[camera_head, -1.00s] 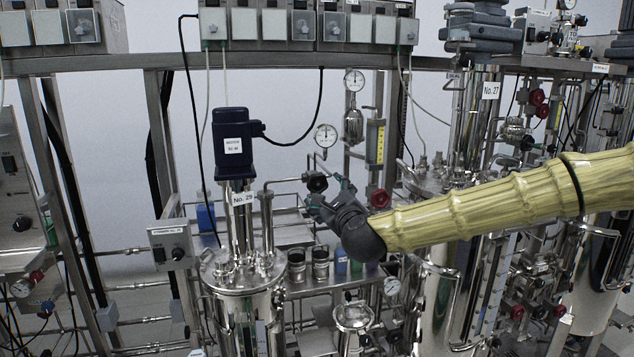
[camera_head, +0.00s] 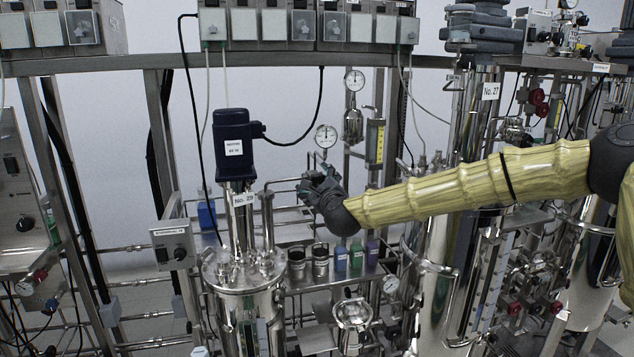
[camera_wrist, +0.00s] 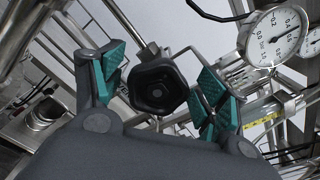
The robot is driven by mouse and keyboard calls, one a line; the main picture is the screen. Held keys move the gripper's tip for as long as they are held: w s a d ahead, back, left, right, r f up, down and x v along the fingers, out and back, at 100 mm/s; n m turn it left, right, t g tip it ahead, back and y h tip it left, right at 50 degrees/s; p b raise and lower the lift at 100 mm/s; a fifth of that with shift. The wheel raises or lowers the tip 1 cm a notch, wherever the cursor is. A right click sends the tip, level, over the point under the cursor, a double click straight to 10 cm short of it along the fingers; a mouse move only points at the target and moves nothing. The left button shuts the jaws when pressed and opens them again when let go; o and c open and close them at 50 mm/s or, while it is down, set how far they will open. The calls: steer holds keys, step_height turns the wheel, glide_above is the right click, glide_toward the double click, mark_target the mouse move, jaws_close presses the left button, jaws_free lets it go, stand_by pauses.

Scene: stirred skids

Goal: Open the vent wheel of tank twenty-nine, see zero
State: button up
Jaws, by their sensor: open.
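Tank twenty-nine is the steel vessel (camera_head: 245,295) at centre left in the head view, with a "No. 29" label (camera_head: 243,198) and a dark blue motor on top. The vent wheel (camera_wrist: 158,85), a black lobed knob, sits between my finger pads in the wrist view, with gaps at both sides. My gripper (camera_head: 316,183) is open around the wheel and hides it in the head view; its teal-padded fingers also show in the wrist view (camera_wrist: 160,75). A round gauge (camera_head: 326,136) stands just above; it is larger in the wrist view (camera_wrist: 274,37), its reading unclear.
Several small bottles (camera_head: 341,258) and two dark-topped jars (camera_head: 320,262) stand on a steel shelf below my gripper. Pipes and frame posts crowd around. Tank No. 27 (camera_head: 440,290) stands to the right, partly behind my arm. A control box (camera_head: 173,243) is at left.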

steer(key=c, duration=1.1)
steer(key=shift+o, duration=0.2)
